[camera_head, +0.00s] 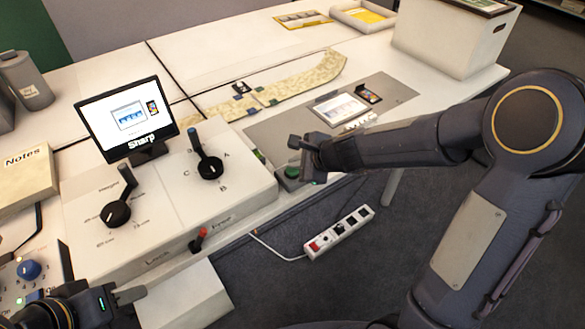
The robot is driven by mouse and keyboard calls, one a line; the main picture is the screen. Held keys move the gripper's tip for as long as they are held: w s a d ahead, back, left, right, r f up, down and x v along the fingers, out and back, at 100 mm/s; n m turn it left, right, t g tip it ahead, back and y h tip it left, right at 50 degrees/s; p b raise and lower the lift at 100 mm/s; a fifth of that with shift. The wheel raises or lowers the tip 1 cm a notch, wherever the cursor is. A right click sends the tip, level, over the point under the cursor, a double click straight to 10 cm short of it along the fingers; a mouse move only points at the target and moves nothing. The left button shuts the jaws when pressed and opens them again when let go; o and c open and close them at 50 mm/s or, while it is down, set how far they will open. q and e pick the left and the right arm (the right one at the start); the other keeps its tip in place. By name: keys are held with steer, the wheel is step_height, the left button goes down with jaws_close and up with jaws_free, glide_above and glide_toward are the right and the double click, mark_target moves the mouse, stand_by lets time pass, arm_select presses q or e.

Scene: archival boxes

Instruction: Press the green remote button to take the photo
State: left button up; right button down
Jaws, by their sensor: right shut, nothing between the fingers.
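The green remote button (291,172) sits on a small dark housing at the table's front edge, right of the white control box. My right gripper (297,144) is shut and empty, just above and slightly right of the button. I cannot tell whether its tips touch it. My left gripper (130,295) is at the lower left, beside a white block, away from the button; its finger gap is not clear. A monitor (128,115) shows a small picture and the word "Sharp". A grey mat (270,134) holds a framed picture (340,108) and a small dark-framed item (368,93).
The white control box (250,189) carries two black dials with levers (209,166) (117,213) and a red-tipped lever (198,239). A power strip (338,231) lies on the floor. A white bin (440,40) stands at the back right. A patterned strip (300,82) lies behind the mat.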

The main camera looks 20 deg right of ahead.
mark_target(296, 171)
steer(key=shift+f+b, duration=0.35)
steer(key=shift+f, duration=0.05)
steer(key=shift+r, duration=0.1)
stand_by(0.4)
steer(key=shift+r+p, duration=0.85)
steer(key=shift+p, duration=0.1)
step_height(296, 171, up, 5)
steer(key=p, duration=0.5)
steer(key=shift+r, duration=0.1)
